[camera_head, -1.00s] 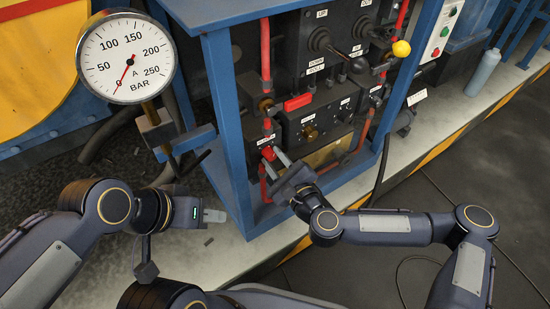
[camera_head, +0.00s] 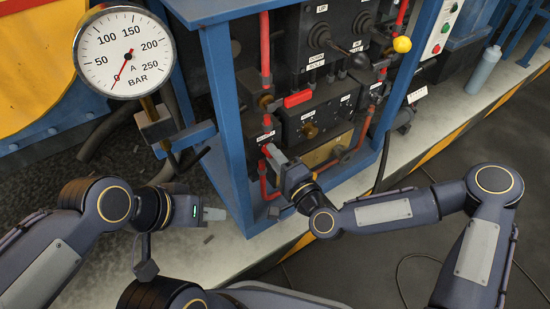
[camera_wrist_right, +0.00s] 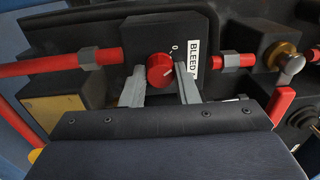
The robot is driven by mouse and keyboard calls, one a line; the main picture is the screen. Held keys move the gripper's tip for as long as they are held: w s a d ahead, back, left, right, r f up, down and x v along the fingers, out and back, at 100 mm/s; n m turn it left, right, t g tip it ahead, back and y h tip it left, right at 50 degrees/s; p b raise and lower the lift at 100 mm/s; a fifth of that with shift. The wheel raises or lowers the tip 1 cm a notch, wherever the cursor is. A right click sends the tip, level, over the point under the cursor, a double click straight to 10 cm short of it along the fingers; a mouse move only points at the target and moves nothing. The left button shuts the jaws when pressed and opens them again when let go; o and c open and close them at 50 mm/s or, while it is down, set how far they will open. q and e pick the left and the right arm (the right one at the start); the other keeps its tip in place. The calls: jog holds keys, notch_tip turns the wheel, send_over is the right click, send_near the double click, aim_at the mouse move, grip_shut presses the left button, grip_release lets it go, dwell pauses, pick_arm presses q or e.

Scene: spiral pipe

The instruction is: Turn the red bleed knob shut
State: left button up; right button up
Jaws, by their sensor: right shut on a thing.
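The red bleed knob (camera_wrist_right: 160,71) sits on a dark block beside a white "BLEED" label (camera_wrist_right: 193,60) in the right wrist view. In the head view my right gripper (camera_head: 275,157) covers most of the knob. My left gripper (camera_head: 214,214) is at the lower left, away from the panel. Whether its jaws are apart is unclear.
A round pressure gauge (camera_head: 125,52) at the upper left reads near 0 bar. A blue frame post (camera_head: 228,110) stands left of the panel. A red lever (camera_head: 298,98) and a brass knob (camera_head: 310,131) are near the bleed block. Red pipes run either side of it.

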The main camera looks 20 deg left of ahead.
jog(key=shift+n, duration=1.1)
jog(key=o, duration=1)
jog(key=shift+c, duration=0.2)
jog(key=v, duration=0.8)
jog(key=shift+p, duration=0.45)
